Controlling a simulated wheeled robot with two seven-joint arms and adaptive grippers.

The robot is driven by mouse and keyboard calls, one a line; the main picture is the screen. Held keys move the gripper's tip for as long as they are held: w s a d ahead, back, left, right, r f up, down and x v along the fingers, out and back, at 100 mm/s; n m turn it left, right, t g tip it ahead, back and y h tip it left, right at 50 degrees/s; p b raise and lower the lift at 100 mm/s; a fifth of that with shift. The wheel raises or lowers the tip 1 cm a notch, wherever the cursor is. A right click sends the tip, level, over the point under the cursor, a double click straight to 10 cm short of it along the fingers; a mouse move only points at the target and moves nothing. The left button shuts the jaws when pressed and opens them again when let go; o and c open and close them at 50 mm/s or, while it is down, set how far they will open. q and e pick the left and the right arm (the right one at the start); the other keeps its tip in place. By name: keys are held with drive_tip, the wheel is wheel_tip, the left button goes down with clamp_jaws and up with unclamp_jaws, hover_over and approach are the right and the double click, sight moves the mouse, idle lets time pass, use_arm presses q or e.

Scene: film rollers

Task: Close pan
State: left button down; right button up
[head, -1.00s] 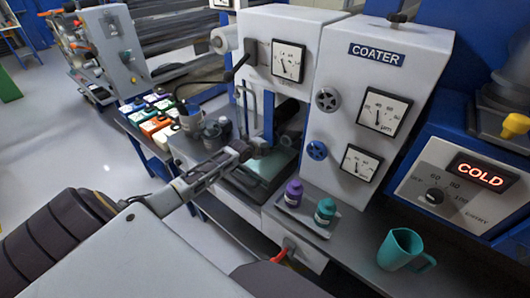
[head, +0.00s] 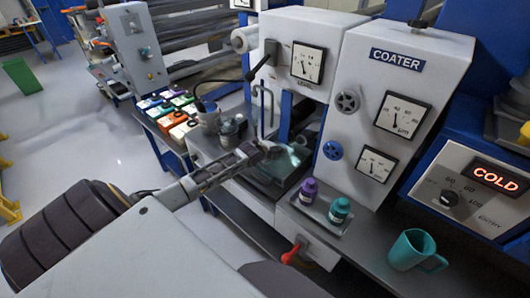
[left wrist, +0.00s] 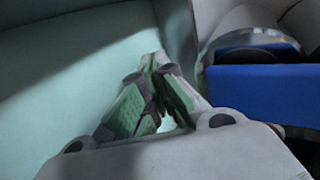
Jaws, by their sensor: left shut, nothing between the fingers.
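A shallow pan with a pale green inside (head: 262,188) sits in the bay at the lower left of the coater (head: 385,100). My left gripper (head: 276,153) reaches in from the left, over the pan's far part. Its fingers partly hide the pan there. In the left wrist view the two green-padded fingertips (left wrist: 153,75) are together with nothing between them, in front of a broad pale green surface (left wrist: 75,60). Whether they touch it I cannot tell. My right gripper is not in view.
A small tray (head: 318,217) with a purple bottle (head: 309,191) and a teal bottle (head: 339,211) stands right of the pan. A teal jug (head: 411,249) is farther right. Grey cups (head: 229,130) stand left of the bay.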

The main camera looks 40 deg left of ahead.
use_arm(q)
drive_tip(key=shift+v, duration=5)
